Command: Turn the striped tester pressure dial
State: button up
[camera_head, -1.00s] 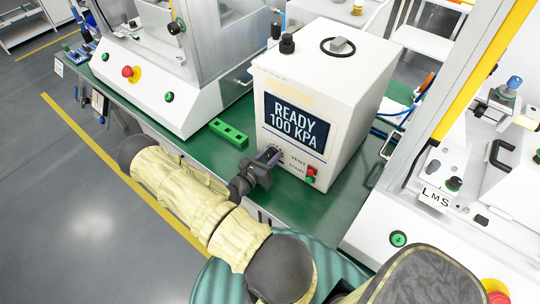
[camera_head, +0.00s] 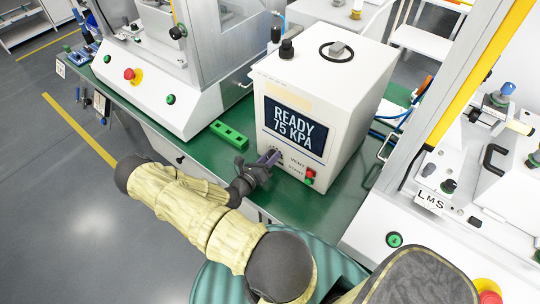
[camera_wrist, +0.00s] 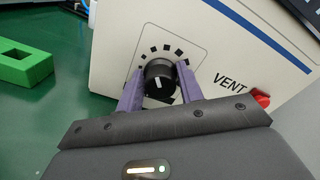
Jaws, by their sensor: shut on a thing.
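The white tester box (camera_head: 318,95) stands on the green bench, and its screen (camera_head: 296,122) reads "READY 75 KPA". The black pressure dial (camera_wrist: 159,77) with a white pointer line sits low on its front face, with an arc of black marks above it in the wrist view. My gripper (camera_wrist: 157,88) has its purple fingers on both sides of the dial, shut on it. In the head view my gripper (camera_head: 270,158) covers most of the dial.
Right of the dial are the VENT label (camera_wrist: 230,81) and a red button (camera_head: 310,173), with a green button (camera_head: 309,181) below. A green block with holes (camera_head: 229,134) lies left of the box. White machines (camera_head: 178,95) stand at both sides.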

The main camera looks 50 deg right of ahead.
jog(key=shift+n, duration=0.7)
jog(key=o, duration=1)
jog(key=s+a+b, duration=0.1)
jog(key=a+b, duration=0.1)
jog(key=a, duration=1.5)
jog(key=shift+s+a, duration=0.2)
jog(key=shift+s, duration=0.05)
